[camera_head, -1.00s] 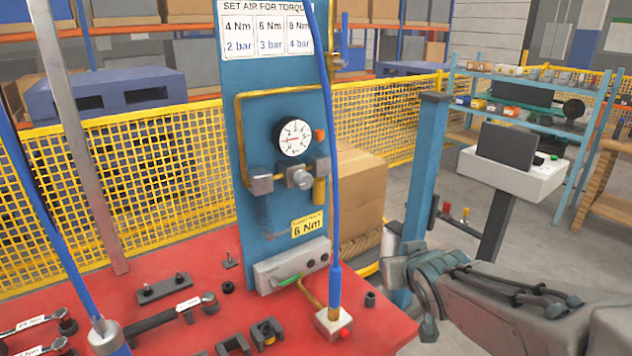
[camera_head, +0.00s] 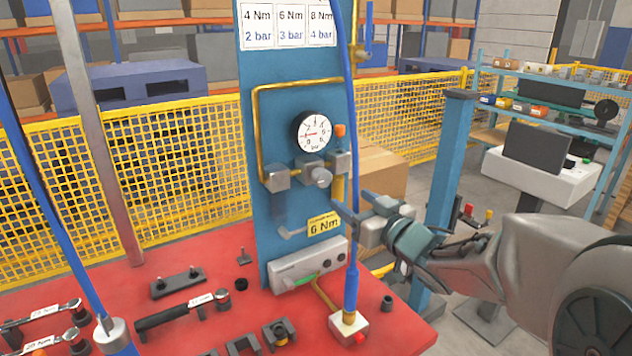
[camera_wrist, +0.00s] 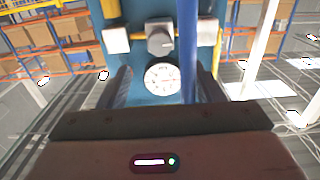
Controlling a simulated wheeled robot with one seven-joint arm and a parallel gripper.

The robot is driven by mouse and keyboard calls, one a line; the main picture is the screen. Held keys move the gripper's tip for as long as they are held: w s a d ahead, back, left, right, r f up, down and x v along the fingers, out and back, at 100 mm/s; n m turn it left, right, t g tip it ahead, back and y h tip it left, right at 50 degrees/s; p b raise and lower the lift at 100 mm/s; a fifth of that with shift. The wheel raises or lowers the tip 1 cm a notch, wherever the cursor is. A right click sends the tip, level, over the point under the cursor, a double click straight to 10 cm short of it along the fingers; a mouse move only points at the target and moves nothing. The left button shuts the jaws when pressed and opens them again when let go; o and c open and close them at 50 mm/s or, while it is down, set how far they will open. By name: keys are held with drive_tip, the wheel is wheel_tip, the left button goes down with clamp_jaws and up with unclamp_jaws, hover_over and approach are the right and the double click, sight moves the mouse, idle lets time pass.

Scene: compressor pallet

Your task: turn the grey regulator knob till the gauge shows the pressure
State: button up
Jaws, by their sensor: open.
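The grey regulator knob (camera_head: 321,178) sits on the regulator block (camera_head: 307,166) on the blue panel (camera_head: 271,118), just below the round white gauge (camera_head: 313,133). The gauge's red needle points to the left; I cannot read the exact value. My gripper (camera_head: 368,214) is right of and below the knob, apart from it, open and empty. In the wrist view the picture is upside down: the knob (camera_wrist: 159,41) and gauge (camera_wrist: 162,78) show between and beyond the fingers. The blue hose (camera_wrist: 188,50) crosses close beside them.
A blue hose (camera_head: 351,240) hangs in front of the panel, between my gripper and the knob. A sign (camera_head: 288,22) pairs 4, 6 and 8 Nm with 2, 3 and 4 bar. A yellow tag (camera_head: 323,225) reads 6 Nm. Tools lie on the red table (camera_head: 215,335).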

sight(325, 181)
drive_tip(key=p+x, duration=0.1)
drive_tip(key=x, duration=0.9)
drive_tip(key=shift+w+a, duration=0.25)
drive_tip(key=shift+w, duration=0.05)
